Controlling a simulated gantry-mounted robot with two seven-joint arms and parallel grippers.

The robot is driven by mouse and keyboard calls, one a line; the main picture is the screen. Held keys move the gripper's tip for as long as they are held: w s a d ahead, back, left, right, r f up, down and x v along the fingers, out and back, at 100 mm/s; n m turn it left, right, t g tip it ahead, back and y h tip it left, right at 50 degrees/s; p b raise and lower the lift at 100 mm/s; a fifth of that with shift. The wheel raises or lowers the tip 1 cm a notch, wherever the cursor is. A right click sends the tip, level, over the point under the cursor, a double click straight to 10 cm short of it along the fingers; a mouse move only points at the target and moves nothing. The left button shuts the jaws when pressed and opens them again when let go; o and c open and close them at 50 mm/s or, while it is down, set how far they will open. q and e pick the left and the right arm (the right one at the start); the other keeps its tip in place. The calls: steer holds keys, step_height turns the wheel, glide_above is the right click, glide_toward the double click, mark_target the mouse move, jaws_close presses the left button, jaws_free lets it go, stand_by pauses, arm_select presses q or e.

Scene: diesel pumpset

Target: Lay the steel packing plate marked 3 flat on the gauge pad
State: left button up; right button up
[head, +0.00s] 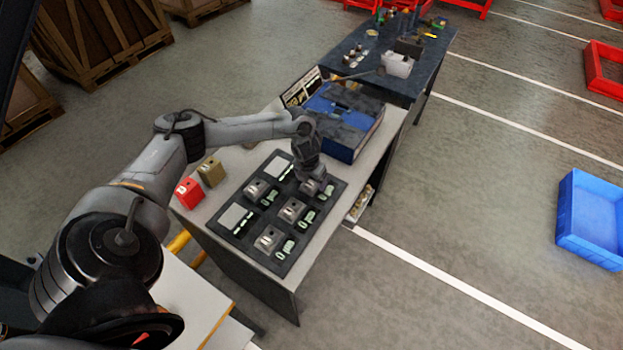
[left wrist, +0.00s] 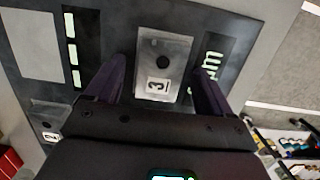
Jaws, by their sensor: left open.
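The steel packing plate marked 3 (left wrist: 177,48) is a grey plate with a dark round hole and a white "3" label. It lies on the dark mat (head: 227,239), beside a green marking. My left gripper (head: 312,183) is over it at the mat's right side; in the left wrist view the open gripper (left wrist: 160,75) has one finger on each side of the plate. In the head view the gripper mostly hides this plate. Two pale square pads (head: 236,217) (head: 278,168) are bare; I cannot tell which is the gauge pad. My right gripper is not in view.
Several other plates (head: 292,209) lie on the mat. A red block (head: 188,193) and a tan block (head: 211,171) stand left of it. A blue case (head: 342,119) stands behind, close to my left arm. A dark bench (head: 425,75) holds small parts farther back.

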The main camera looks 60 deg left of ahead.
arm_select(q)
step_height(320, 180, up, 11)
steer(key=s, duration=0.1)
steer(key=shift+s+d+p, duration=0.2)
steer(key=shift+d+p, duration=0.15)
stand_by(0.4)
step_height(320, 180, up, 6)
steer(key=p, duration=0.5)
steer(key=shift+f+p, duration=0.1)
steer(key=shift+p, duration=0.3)
steer(key=shift+d, duration=0.1)
